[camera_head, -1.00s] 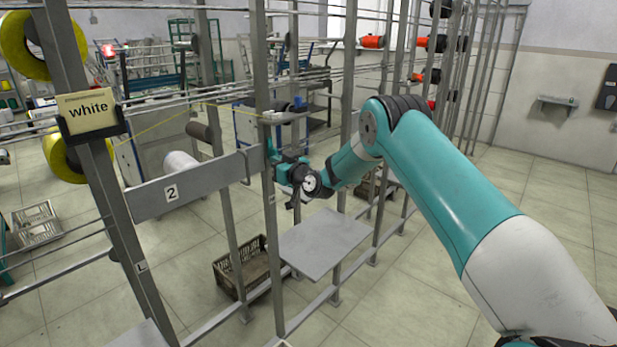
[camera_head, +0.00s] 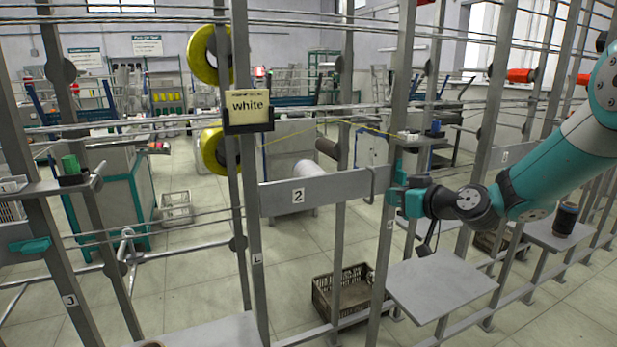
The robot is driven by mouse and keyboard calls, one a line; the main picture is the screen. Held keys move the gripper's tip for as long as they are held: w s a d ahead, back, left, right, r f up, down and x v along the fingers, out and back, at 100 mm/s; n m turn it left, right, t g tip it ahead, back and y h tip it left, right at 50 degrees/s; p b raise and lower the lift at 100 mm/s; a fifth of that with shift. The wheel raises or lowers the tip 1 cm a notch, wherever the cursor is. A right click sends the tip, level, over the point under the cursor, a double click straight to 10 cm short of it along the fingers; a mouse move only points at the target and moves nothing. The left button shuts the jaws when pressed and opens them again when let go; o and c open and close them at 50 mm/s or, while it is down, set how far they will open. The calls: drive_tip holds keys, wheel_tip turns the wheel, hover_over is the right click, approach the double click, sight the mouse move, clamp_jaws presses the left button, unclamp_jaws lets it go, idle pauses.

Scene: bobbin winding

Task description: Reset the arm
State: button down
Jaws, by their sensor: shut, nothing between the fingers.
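My arm (camera_head: 565,160) reaches in from the right edge, its teal and white links folded toward the metal rack. My gripper (camera_head: 398,197) is at the rack post right of the plate marked 2, with its fingers partly hidden against the post. It is shut and empty. I cannot tell whether it touches the post.
A plate marked 2 (camera_head: 325,191) spans the rack below a "white" label (camera_head: 249,106). Yellow spools (camera_head: 210,54) hang behind. A grey shelf (camera_head: 441,287) lies below my gripper, and a crate (camera_head: 341,291) stands on the floor. A yellow thread (camera_head: 310,126) runs across.

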drive_tip(key=s+a+r+n+g, duration=0.25)
drive_tip(key=s+a+g, duration=0.25)
drive_tip(key=s+a, duration=0.5)
drive_tip(key=s+d+g+h, duration=0.1)
drive_tip(key=s+g, duration=0.3)
drive_tip(key=s, duration=1.1)
drive_tip(key=s+d+m+g+h, duration=0.1)
drive_tip(key=s+d+g+h, duration=0.1)
drive_tip(key=s, duration=1.2)
drive_tip(key=shift+s+d+f+g+h, duration=0.2)
drive_tip(key=shift+s+f+g+h, duration=0.25)
drive_tip(key=shift+g, duration=0.45)
